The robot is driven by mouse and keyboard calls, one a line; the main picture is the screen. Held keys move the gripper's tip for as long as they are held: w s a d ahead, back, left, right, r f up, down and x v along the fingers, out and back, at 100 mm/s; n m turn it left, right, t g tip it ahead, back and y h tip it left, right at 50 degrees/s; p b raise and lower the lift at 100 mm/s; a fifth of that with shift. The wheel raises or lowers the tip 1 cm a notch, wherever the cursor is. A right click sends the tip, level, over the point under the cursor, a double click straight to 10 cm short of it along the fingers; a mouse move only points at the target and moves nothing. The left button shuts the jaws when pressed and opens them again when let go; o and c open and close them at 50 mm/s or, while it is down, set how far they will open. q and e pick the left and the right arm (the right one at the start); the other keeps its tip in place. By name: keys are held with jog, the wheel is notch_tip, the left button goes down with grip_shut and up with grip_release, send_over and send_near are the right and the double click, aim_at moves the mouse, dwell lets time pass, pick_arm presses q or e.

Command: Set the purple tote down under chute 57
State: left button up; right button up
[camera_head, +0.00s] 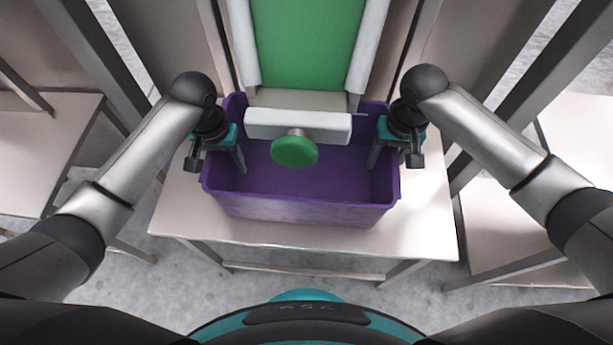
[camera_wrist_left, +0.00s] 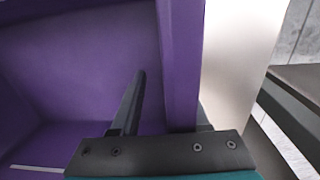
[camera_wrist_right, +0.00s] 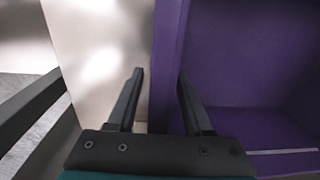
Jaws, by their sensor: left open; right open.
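The purple tote (camera_head: 300,211) stands on a pale table in the head view, below the green chute (camera_head: 306,45) with its white lip and round green knob (camera_head: 294,151). The visible inside of the tote is empty. My left gripper (camera_head: 240,170) is open at the tote's left wall; in the left wrist view its fingers (camera_wrist_left: 165,100) straddle the purple wall (camera_wrist_left: 183,60). My right gripper (camera_head: 375,165) is open at the right wall; in the right wrist view its fingers (camera_wrist_right: 160,100) straddle that wall (camera_wrist_right: 168,50). The chute lip hides the tote's back part. No chute number is readable.
The pale table (camera_head: 425,235) has bare room in front of and beside the tote. Other pale tables stand at the left (camera_head: 40,140) and right (camera_head: 510,235). Dark posts (camera_head: 95,55) rise on both sides of the chute.

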jog(key=shift+d, duration=0.1)
jog(key=shift+r, duration=0.25)
jog(key=r, duration=1.1)
jog(key=shift+d+r, duration=0.25)
jog(key=shift+r, duration=0.05)
pick_arm(q)
notch_tip(320, 180, up, 12)
jog(key=shift+a, duration=0.25)
jog(key=shift+f, duration=0.1)
pick_arm(e)
jog(key=shift+s, duration=0.1)
